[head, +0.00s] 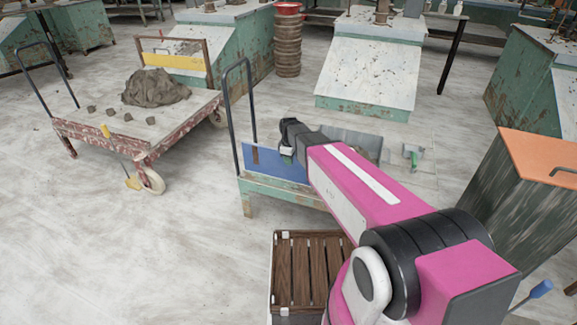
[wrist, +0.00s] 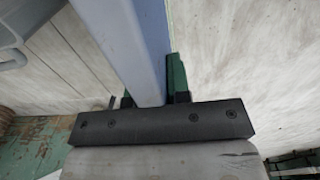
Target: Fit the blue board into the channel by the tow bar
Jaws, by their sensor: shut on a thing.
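The blue board (head: 275,166) stands upright on edge along the near left side of a green cart (head: 290,192). My gripper (head: 289,153) is shut on its upper edge, right of the board's middle. In the wrist view the board (wrist: 118,35) runs up and away between the green fingers of my gripper (wrist: 150,96). The tow bar (head: 229,105) is a dark hoop rising at the cart's left end, close to the board's left end. The channel is not clearly visible, and I cannot tell whether the board's lower edge is inside it. My arm hides the board's right part.
A red-framed cart (head: 75,128) with a clay heap (head: 155,88) stands at left. A slatted wooden crate (head: 308,272) is in front of the green cart. An orange-topped cabinet (head: 545,155) stands at right. Pale floor is clear at lower left.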

